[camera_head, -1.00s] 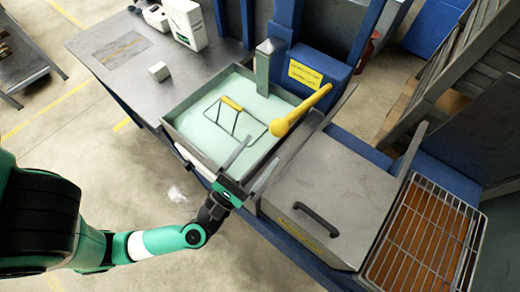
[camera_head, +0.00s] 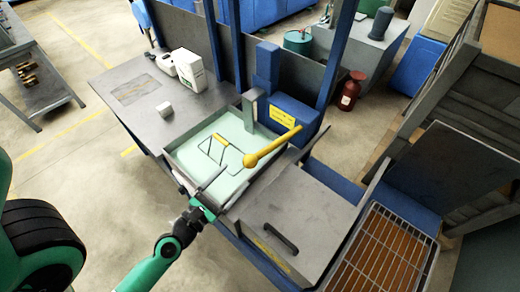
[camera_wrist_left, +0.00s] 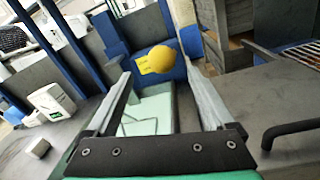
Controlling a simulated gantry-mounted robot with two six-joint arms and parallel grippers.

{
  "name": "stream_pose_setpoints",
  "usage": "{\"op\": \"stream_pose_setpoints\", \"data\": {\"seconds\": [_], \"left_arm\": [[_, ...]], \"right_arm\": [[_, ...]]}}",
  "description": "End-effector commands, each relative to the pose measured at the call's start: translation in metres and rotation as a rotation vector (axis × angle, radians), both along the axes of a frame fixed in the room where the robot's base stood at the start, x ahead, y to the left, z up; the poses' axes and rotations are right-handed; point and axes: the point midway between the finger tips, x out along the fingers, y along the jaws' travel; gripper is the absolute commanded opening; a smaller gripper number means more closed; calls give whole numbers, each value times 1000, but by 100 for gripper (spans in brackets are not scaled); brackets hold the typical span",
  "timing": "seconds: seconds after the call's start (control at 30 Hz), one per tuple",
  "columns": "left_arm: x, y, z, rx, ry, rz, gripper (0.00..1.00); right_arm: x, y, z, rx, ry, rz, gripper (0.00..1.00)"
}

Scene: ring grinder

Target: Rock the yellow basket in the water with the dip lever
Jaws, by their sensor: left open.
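The dip lever is a yellow rod (camera_head: 277,144) with a round yellow knob (camera_head: 250,160), slanting from the blue housing over the right side of the basin. The basket (camera_head: 211,148) shows as a thin dark wire frame with a yellow handle bar, in the pale green water of the grey basin (camera_head: 178,172). My left gripper (camera_head: 233,180) is open and empty at the basin's front edge, a little in front of the knob. In the left wrist view the knob (camera_wrist_left: 159,57) appears between the spread fingers (camera_wrist_left: 157,78), apparently beyond their tips. My right gripper is out of view.
A grey lidded box with a dark handle (camera_head: 281,239) stands right of the basin, then a wire rack (camera_head: 383,255). A white carton (camera_head: 188,70) and small pale block (camera_head: 164,108) are on the bench to the left. A grey post (camera_head: 250,106) rises behind the basin.

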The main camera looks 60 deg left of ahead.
Motion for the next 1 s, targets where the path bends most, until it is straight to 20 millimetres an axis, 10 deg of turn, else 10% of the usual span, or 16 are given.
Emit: {"op": "stream_pose_setpoints", "data": {"seconds": [0.7, 1.0], "left_arm": [[97, 51, 0, 2, -2, -2, 88], [103, 55, -1, 2, -1, -1, 88]], "right_arm": [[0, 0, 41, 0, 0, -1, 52], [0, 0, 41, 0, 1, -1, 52]]}}
